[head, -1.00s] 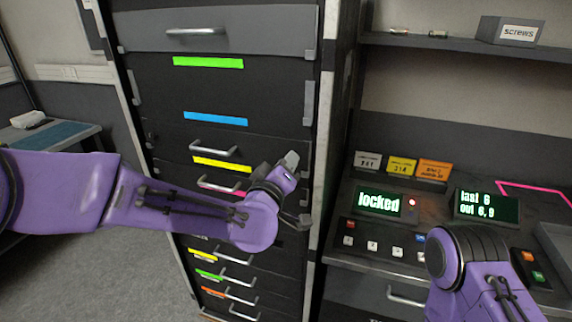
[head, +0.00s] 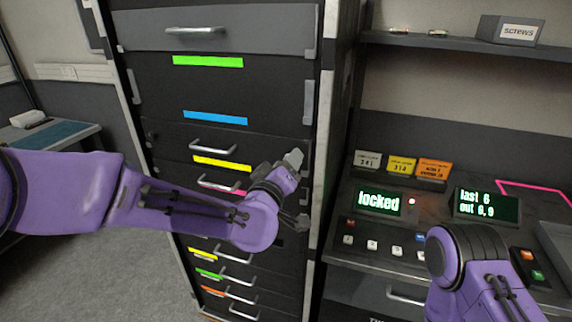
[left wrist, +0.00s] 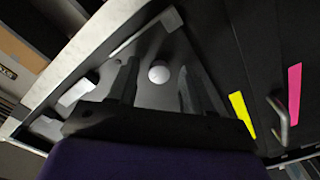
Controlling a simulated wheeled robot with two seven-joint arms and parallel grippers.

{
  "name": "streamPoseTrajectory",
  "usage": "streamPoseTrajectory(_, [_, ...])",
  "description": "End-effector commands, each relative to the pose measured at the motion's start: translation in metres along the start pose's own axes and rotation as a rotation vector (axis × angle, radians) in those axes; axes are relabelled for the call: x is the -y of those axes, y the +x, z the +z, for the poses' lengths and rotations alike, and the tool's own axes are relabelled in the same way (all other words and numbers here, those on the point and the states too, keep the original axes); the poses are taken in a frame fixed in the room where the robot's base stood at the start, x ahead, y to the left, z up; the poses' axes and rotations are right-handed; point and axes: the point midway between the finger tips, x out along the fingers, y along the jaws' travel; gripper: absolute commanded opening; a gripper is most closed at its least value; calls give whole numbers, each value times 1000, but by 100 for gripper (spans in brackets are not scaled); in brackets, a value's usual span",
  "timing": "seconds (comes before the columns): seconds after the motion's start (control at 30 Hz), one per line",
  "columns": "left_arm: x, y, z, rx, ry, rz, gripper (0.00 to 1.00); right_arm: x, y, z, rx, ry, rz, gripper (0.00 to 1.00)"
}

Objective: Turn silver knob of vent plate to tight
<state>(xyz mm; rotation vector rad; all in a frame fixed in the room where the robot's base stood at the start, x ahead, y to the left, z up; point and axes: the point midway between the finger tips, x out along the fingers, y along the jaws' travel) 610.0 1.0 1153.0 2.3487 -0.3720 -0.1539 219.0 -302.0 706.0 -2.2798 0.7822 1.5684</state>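In the left wrist view a round silver knob (left wrist: 159,74) shows on a grey plate (left wrist: 158,98), which I take for the vent plate. The knob lies between the two dark fingers of my left gripper, with room on both sides; I cannot tell how near the fingertips are to it. In the head view my left gripper (head: 298,190) is at the right side of the dark drawer cabinet, fingers apart and empty. The gripper and forearm hide the knob and plate there. My right arm is at the lower right, its gripper out of view.
The drawer cabinet (head: 215,90) has handles and coloured strips. Right of it a console carries a screen reading "locked" (head: 379,201), a second screen (head: 487,206) and several buttons. A screws box (head: 510,31) stands on the shelf. Carpet shows at the lower left.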

Motion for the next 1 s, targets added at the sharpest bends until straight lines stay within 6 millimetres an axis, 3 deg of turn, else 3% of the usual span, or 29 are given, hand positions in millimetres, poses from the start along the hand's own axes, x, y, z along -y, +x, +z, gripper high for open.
streamPoseTrajectory(0.17, [1,-12,0,-2,-1,1,50,1,6,2,0,0,0,43])
streamPoseTrajectory(0.4, [2,-69,1,-2,-1,2,50,2,23,10,0,0,0,43])
streamPoseTrajectory(0.6, [1,-100,0,-1,-1,1,50,2,28,12,0,0,0,43])
streamPoseTrajectory(1.0, [4,-106,-2,-10,-2,-8,50,2,28,12,0,0,0,43])
